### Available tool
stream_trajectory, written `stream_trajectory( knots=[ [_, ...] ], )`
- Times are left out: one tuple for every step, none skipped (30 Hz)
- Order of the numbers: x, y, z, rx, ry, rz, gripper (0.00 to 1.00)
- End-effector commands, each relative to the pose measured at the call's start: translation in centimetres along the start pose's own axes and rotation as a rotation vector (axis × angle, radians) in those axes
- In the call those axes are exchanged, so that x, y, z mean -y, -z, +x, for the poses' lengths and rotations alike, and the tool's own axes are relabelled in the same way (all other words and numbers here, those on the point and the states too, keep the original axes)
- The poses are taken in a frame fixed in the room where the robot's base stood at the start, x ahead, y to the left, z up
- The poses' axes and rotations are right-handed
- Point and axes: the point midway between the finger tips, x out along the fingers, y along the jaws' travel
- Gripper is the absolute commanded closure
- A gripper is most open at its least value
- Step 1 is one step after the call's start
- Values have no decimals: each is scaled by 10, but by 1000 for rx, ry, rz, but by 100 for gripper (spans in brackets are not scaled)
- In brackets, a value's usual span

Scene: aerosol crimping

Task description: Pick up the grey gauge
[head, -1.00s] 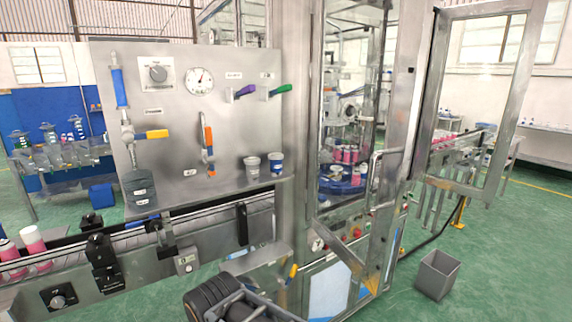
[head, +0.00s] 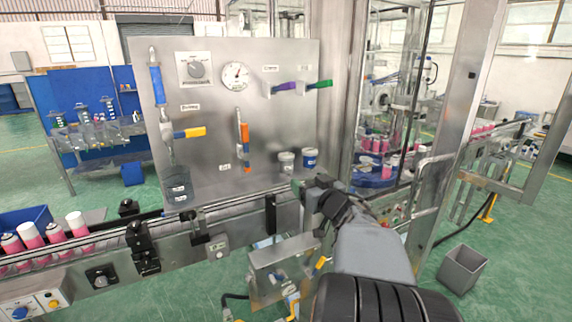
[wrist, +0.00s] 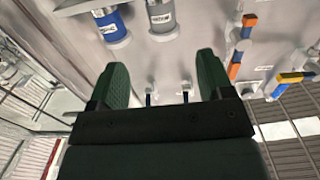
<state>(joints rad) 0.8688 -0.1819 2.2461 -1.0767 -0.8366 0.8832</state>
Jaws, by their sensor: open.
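The grey gauge looks like a small grey cup-shaped cylinder (head: 286,162) with a label, at the foot of the steel panel. In the wrist view the grey cylinder (wrist: 163,14) is at the top, cut off by the frame edge. A blue cylinder (head: 310,158) stands beside it and also shows in the wrist view (wrist: 110,20). My gripper (wrist: 163,62) is open, with its two green fingers apart and nothing between them. The grey cylinder lies beyond the fingertips, roughly in line with the gap. In the head view my gripper (head: 302,190) is just below the cylinders.
The panel (head: 215,140) carries a dial (head: 235,75), a knob and several coloured valve handles. A conveyor (head: 180,225) with pink cans runs below it. A glazed machine enclosure stands to the right. A grey bin (head: 462,268) sits on the green floor.

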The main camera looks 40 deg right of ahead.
Motion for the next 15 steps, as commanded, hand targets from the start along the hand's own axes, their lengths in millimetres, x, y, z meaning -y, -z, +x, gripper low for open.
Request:
stream_trajectory(
  knots=[
    [-1,2,5,-3,12,4,27],
    [-1,2,9,-4,18,5,27],
    [0,2,16,-5,22,6,27],
    [0,2,22,-6,24,6,27],
    [1,2,27,-5,26,7,27],
    [1,2,35,-6,26,7,27],
    [1,2,40,-7,26,6,27],
    [1,2,46,-6,26,6,27],
    [2,2,52,-6,25,7,27],
    [2,2,57,-6,25,7,27],
    [2,3,61,-7,25,5,27],
    [2,3,66,-6,24,5,27],
    [2,2,69,-7,23,6,27],
    [2,3,72,-7,23,6,27],
    [2,2,75,-7,23,5,27]
  ],
)
